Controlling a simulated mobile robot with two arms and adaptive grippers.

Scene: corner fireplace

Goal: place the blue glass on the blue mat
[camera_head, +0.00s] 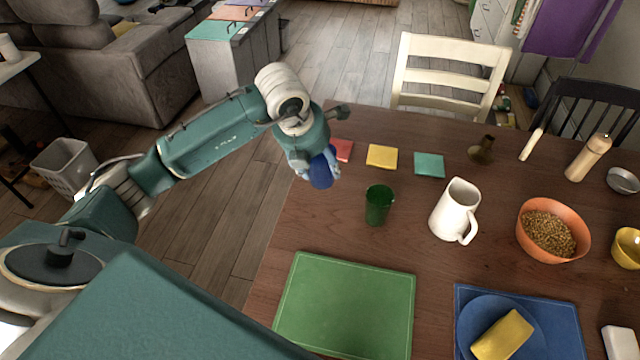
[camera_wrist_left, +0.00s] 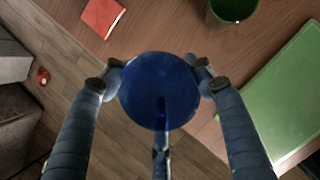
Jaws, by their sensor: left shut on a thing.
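My left gripper (camera_head: 318,168) is shut on the blue glass (camera_head: 321,172), near the left edge of the wooden table. In the left wrist view the glass (camera_wrist_left: 158,92) sits between the fingers and is seen end-on. The blue mat (camera_head: 565,318) lies at the front right of the table, far to the right of the glass. A blue plate (camera_head: 535,336) with a yellow folded cloth or block (camera_head: 503,335) covers part of the mat. My right gripper is not in view.
A green glass (camera_head: 377,205), a white pitcher (camera_head: 453,209) and an orange bowl (camera_head: 552,230) stand across the middle of the table. A green mat (camera_head: 345,305) lies bare at the front. Red, yellow (camera_head: 382,156) and teal (camera_head: 429,165) squares lie behind.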

